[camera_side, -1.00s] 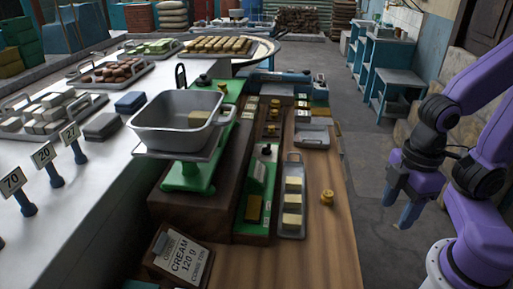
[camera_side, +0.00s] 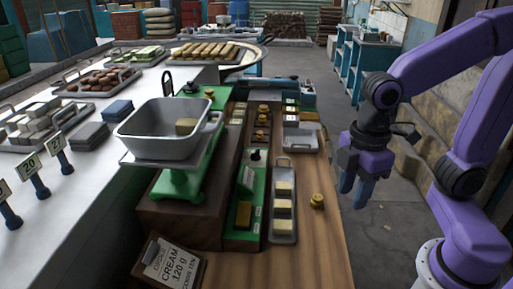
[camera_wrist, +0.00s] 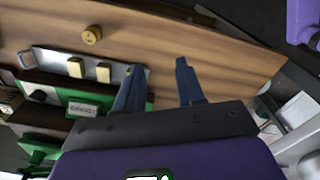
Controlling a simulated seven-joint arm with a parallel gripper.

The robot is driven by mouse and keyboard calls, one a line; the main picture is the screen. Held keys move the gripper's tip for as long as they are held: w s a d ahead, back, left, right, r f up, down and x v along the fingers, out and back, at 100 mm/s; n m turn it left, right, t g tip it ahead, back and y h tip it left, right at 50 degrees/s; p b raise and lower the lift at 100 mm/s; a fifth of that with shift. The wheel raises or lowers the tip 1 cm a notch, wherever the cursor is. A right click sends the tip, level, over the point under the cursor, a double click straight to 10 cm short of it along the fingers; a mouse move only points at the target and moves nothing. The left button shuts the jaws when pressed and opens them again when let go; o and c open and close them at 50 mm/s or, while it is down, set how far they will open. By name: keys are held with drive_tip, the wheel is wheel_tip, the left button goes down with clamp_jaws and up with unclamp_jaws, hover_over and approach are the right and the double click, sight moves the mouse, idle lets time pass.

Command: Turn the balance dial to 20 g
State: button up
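Any dial marks are too small to read. My gripper (camera_side: 354,187) is in the air right of the wooden counter, away from the panel. Its fingers (camera_wrist: 160,68) are apart with nothing between them.
A grey tray (camera_side: 283,163) with several pale blocks and a brass weight (camera_side: 317,201) lie between my gripper and the panel. An order card (camera_side: 167,265) reads "CREAM 120 g". The counter's near end (camera_side: 290,268) is bare.

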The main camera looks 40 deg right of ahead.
drive_tip(key=w+a+r+n, duration=0.1)
drive_tip(key=w+a+r, duration=0.1)
drive_tip(key=w, duration=0.4)
drive_tip(key=w+a+r+n, duration=0.1)
drive_tip(key=w+r, duration=0.1)
drive_tip(key=w, duration=0.3)
wheel_tip(320, 180, up, 3)
drive_tip(key=n, duration=0.5)
hover_over(257, 150)
wheel_tip(257, 150, down, 17)
drive_tip(key=shift+r, duration=0.15)
clamp_jaws()
